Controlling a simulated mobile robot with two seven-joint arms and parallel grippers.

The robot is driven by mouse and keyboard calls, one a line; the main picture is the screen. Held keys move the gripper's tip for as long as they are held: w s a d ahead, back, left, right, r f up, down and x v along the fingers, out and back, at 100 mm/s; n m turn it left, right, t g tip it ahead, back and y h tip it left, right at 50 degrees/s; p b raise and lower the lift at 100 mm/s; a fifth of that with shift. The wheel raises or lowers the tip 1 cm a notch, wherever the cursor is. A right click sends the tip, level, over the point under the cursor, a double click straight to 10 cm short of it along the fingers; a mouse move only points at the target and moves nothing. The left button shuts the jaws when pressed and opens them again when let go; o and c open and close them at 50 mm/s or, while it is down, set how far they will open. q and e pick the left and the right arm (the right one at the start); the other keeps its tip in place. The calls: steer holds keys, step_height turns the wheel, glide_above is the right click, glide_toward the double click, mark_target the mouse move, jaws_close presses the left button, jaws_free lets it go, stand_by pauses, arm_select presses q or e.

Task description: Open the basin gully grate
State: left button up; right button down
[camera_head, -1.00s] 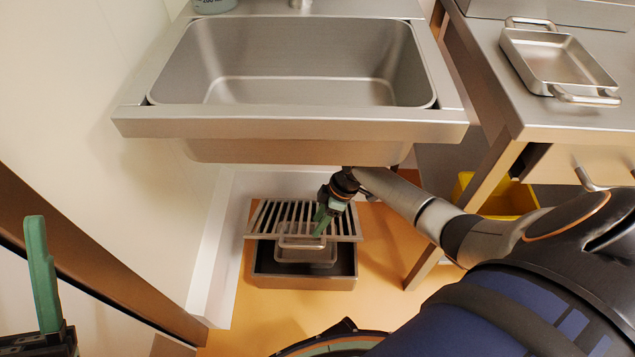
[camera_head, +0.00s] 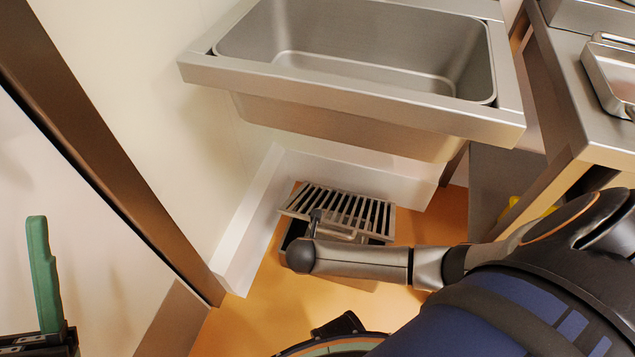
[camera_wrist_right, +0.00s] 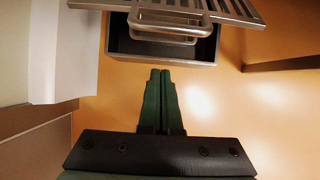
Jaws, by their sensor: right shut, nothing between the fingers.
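The gully grate (camera_head: 345,208), a slatted metal plate, stands raised or set back over the gully box (camera_head: 290,234) on the floor below the sink. The dark inside of the box shows under the grate's front edge. The grate (camera_wrist_right: 232,8) and its looped handle (camera_wrist_right: 168,22) also show at the top of the right wrist view, above the box wall (camera_wrist_right: 190,58). My right gripper (camera_wrist_right: 160,73) is shut and empty, its green fingertips just short of the box. In the head view, my right arm hides part of the box. One finger of my left gripper (camera_head: 42,275) shows, far from the grate.
The steel sink (camera_head: 360,92) overhangs the gully from behind. A white skirting (camera_head: 250,225) and wall stand close on the left. A steel table (camera_head: 590,130) with a tray (camera_head: 612,80) stands at right. Orange floor (camera_head: 240,318) is clear in front.

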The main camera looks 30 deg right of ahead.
steer(key=b+x, duration=0.6)
steer(key=x, duration=0.4)
arm_select(q)
step_height(320, 180, down, 7)
steer(key=shift+w+d+n, duration=0.2)
steer(key=shift+d+n, duration=0.1)
steer(key=shift+d, duration=0.1)
arm_select(e)
steer(key=r, duration=0.1)
steer(key=d+r, duration=0.1)
steer(key=w+r, duration=0.1)
steer(key=r, duration=0.1)
steer(key=shift+d, duration=0.15)
arm_select(q)
steer(key=shift+r, duration=0.2)
arm_select(e)
steer(key=shift+r, duration=0.1)
